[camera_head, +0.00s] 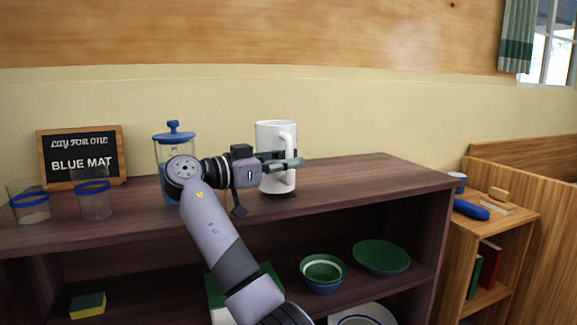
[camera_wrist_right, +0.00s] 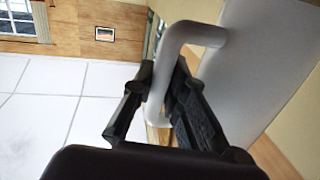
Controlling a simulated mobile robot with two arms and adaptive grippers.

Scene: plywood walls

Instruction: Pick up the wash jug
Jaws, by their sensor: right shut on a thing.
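The wash jug (camera_head: 275,135) is a tall white vessel with a looped handle on its right side. It is upright at the top of the dark wooden shelf unit (camera_head: 370,172); I cannot tell whether its base touches the top. My right gripper (camera_head: 290,163) reaches across the jug and is shut on its handle. In the right wrist view, the black fingers (camera_wrist_right: 162,88) lie on both sides of the white handle (camera_wrist_right: 192,33), and the jug's body (camera_wrist_right: 265,65) fills the right side. My left gripper is not in view.
A blue-lidded jar (camera_head: 172,140) stands behind my right arm. Two blue-banded glasses (camera_head: 94,200) and a "BLUE MAT" sign (camera_head: 80,156) are at left. Bowls (camera_head: 323,271) and a green plate (camera_head: 381,256) sit below. The top right of the jug is clear.

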